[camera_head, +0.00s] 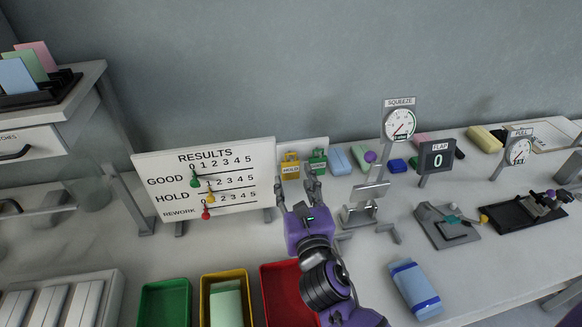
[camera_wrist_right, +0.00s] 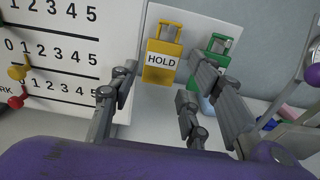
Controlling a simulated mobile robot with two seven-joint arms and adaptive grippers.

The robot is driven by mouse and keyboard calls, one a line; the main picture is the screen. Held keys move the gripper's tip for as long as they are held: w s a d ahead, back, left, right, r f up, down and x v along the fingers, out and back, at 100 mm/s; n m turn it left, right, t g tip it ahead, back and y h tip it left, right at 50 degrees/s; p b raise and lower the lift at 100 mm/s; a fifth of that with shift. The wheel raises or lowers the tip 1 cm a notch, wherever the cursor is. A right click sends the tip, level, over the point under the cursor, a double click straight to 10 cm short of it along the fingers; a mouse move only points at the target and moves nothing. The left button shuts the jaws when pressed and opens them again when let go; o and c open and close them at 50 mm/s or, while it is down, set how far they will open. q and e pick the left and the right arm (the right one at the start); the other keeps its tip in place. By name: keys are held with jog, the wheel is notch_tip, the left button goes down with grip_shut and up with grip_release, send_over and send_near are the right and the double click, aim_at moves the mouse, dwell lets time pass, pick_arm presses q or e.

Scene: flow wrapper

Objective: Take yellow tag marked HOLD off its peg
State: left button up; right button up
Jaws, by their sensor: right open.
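The yellow tag (camera_head: 290,163) marked HOLD hangs on a small pale board behind the bench, just right of the results board. My right gripper (camera_head: 298,188) is open and empty in front of the tag. In the right wrist view its fingers (camera_wrist_right: 160,88) are spread to either side of the tag, nearer to me. No contact with the tag is visible. My left gripper is not in view.
A green tag (camera_head: 318,161) hangs close to the right of the yellow one. The results board (camera_head: 240,176) stands close on the left. A squeeze gauge stand (camera_head: 400,122) is on the right. Green, yellow and red trays (camera_head: 165,302) lie at the front.

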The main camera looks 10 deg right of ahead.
jog(key=shift+w+r, duration=0.1)
jog(key=shift+w, duration=0.95)
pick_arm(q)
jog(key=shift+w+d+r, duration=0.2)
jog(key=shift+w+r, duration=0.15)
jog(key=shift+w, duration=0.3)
pick_arm(e)
jog(key=shift+s, duration=0.1)
jog(key=shift+c, duration=0.2)
jog(key=c, duration=0.5)
jog(key=shift+c, duration=0.2)
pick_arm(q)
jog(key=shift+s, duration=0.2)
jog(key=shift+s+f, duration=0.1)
